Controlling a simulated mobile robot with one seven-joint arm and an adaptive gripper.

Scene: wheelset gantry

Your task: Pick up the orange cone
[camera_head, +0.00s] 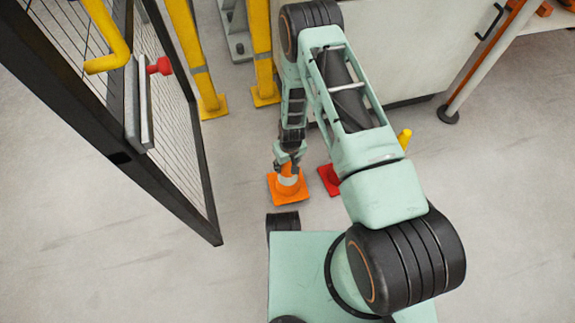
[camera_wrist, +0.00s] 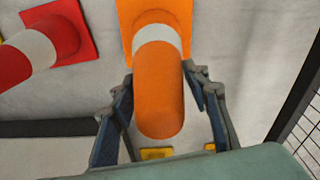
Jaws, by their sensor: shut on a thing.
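The orange cone (camera_head: 287,188) has a white band and a square orange base, and it stands on the floor in the head view. My gripper (camera_head: 288,163) is at its upper part, pointing down. In the wrist view the cone (camera_wrist: 160,88) fills the middle, its rounded top toward me, with the fingers of my gripper (camera_wrist: 160,95) on either side of it. The gripper is shut on the cone. The exact contact between the pads and the cone is hard to make out.
A red cone (camera_head: 328,180) stands close to the right, partly hidden by my arm; it also shows in the wrist view (camera_wrist: 42,50). A black mesh gate (camera_head: 165,100) stands at left. Yellow posts (camera_head: 262,60) and a pale cabinet (camera_head: 410,45) are behind. Floor is clear at lower left.

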